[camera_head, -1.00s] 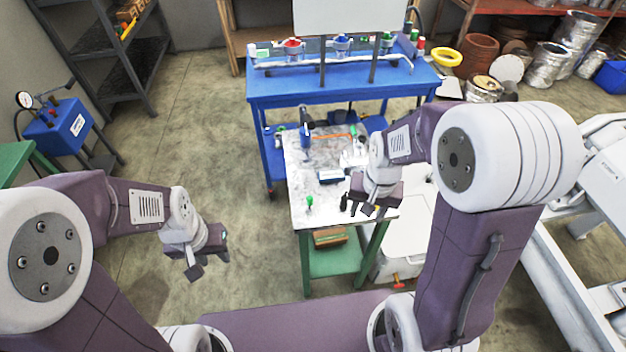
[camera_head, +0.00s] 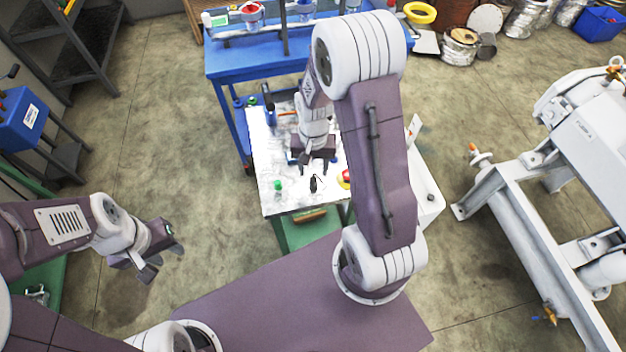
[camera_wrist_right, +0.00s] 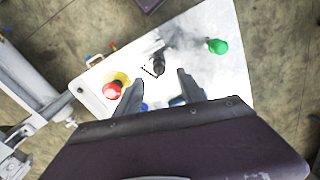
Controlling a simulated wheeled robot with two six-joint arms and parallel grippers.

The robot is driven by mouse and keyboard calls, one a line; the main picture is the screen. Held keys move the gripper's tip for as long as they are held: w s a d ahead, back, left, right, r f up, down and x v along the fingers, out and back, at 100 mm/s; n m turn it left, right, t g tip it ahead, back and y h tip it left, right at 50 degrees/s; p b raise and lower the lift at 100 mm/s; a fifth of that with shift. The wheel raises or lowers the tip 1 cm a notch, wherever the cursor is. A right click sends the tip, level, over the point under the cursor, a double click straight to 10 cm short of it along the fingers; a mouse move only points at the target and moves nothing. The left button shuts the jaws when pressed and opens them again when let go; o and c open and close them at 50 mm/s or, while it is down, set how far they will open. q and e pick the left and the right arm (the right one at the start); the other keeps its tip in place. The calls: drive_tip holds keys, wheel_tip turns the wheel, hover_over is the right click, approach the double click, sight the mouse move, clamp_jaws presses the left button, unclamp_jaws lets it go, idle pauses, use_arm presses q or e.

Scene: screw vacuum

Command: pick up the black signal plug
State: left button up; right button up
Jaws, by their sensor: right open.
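The black signal plug (camera_head: 313,184) stands on the small white-topped table, near its front edge. In the right wrist view the plug (camera_wrist_right: 158,66) lies just beyond and between my fingertips, apart from them. My right gripper (camera_head: 317,172) is open and empty, above the table and just behind the plug; its two spread fingers (camera_wrist_right: 159,78) show in the wrist view. My left gripper (camera_head: 165,265) hangs over the floor at the left, away from the table, with its fingers apart and nothing between them.
On the white table top (camera_head: 262,160) a green plug (camera_head: 278,185) stands left of the black one, and a red-and-yellow button (camera_head: 345,177) right of it. A blue bench (camera_head: 230,64) stands behind. Grey machinery (camera_head: 520,210) is at the right.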

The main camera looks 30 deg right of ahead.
sight(313, 177)
drive_tip(key=f, duration=0.4)
drive_tip(key=shift+s+a+f, duration=0.1)
drive_tip(key=shift+s+a, duration=0.05)
drive_tip(key=shift+s, duration=0.15)
drive_tip(key=shift+w+f, duration=0.2)
drive_tip(key=shift+f, duration=0.2)
drive_tip(key=shift+s+r, duration=0.1)
clamp_jaws()
drive_tip(key=shift+r, duration=0.6)
wheel_tip(313, 177, up, 3)
drive_tip(key=s+d+r, duration=0.4)
drive_tip(key=s+r, duration=0.2)
drive_tip(key=s, duration=0.5)
drive_tip(key=shift+d+r, duration=0.2)
drive_tip(key=shift+r, duration=0.2)
